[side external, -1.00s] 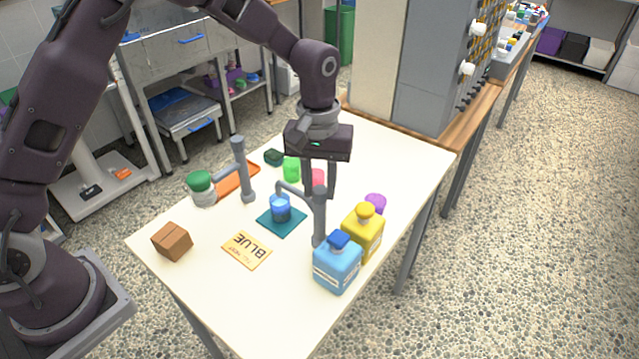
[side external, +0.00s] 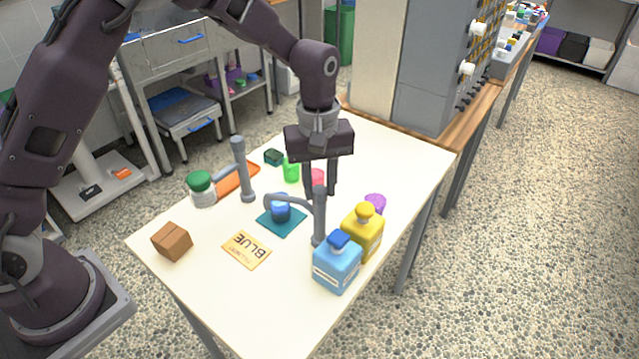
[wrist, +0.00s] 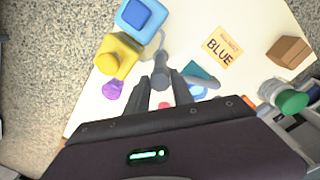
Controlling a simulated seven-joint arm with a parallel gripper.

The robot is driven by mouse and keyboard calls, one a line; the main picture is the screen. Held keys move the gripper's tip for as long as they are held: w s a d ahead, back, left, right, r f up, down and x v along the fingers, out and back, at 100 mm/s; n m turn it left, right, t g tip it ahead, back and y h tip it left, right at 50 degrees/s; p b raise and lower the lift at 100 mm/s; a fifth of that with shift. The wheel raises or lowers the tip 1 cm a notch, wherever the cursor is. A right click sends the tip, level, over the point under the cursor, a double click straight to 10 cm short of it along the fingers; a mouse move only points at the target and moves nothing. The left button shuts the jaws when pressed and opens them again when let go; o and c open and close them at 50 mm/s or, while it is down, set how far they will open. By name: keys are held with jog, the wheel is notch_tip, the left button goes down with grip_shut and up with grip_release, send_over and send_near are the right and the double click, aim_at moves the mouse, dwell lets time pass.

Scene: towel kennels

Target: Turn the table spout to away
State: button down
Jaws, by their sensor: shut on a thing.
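The cup stands on a teal mat (side external: 291,225). My gripper (side external: 320,194) points straight down with its fingers on either side of the post's top, shut on the spout. The wrist view shows the spout (wrist: 160,76) between the fingers (wrist: 164,84). A second grey post with an arm (side external: 243,172) stands farther left, apart from my gripper.
Yellow (side external: 362,235) and blue (side external: 337,265) bottles crowd the spout's base. A purple item (side external: 375,203), pink cup (side external: 317,177) and green cup (side external: 292,170) are near. A BLUE card (side external: 246,250), brown block (side external: 172,241) and green-lidded jar (side external: 203,190) lie left. The front table is clear.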

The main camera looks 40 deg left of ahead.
jog(key=n, duration=0.6)
jog(key=shift+r+n, duration=0.1)
jog(key=shift+n, duration=0.2)
jog(key=n, duration=0.6)
jog(key=shift+w+d, duration=0.1)
jog(key=shift+n, duration=0.5)
jog(key=c, duration=1.1)
grip_release()
notch_tip(320, 180, up, 7)
jog(key=shift+r, duration=0.1)
